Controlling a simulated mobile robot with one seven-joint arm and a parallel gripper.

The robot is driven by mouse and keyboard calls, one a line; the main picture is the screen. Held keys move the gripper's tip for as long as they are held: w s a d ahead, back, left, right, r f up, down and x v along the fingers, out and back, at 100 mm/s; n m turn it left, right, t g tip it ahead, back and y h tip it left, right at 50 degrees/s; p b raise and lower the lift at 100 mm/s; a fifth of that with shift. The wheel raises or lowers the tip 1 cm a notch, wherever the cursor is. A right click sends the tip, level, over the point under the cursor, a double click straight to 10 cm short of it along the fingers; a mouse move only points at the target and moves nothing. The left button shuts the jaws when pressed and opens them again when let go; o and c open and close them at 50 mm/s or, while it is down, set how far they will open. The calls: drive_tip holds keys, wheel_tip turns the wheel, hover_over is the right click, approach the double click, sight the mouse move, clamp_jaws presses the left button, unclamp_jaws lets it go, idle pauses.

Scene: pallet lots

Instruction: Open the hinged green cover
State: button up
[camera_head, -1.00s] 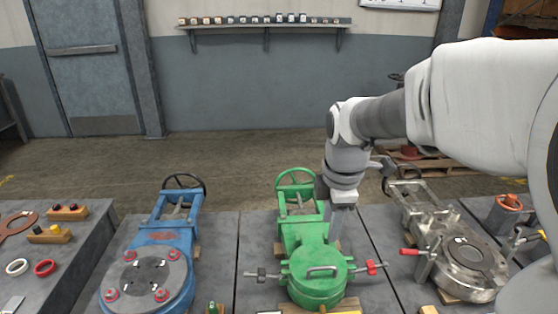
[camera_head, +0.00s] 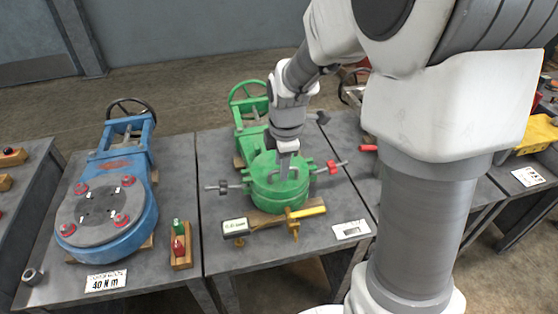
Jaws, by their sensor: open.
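The green cover (camera_head: 266,189) is the round lid on the green valve body (camera_head: 252,138) at the middle of the table. It looks closed and flat, with a handle on top. A clamp with a dark knob (camera_head: 220,187) sticks out at its left, and one with a red knob (camera_head: 333,167) at its right. My gripper (camera_head: 285,178) points down over the cover at the handle, with its fingers open. The fingers partly hide the handle, and I cannot tell whether they touch it.
A blue valve (camera_head: 117,200) stands on the left. A wooden stand with red and green pieces (camera_head: 181,246) sits between them.

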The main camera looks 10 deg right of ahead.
clamp_jaws()
idle(1.4)
